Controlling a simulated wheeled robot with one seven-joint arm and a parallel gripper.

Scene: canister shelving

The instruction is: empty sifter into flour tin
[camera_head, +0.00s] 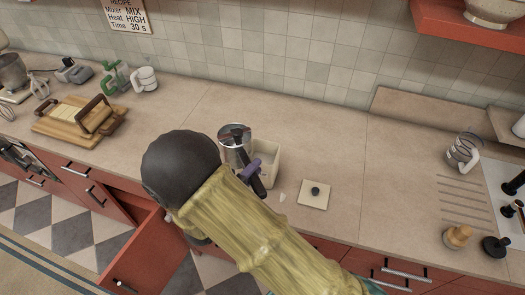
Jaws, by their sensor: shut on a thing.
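The sifter (235,137), a shiny metal cup with a dark handle, is held up beside and partly over the flour tin. My gripper (250,173), with purplish fingers, is shut on the sifter's handle. The flour tin (268,160) is a cream square container, open at the top, standing on the counter. The sifter and gripper hide its left part, and I cannot see its contents. A cream square lid (318,187) with a black knob lies flat on the counter to the right of the tin.
A whisk-like tool in a white mug (463,155) stands at the right. A red drawer (140,250) is open below.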

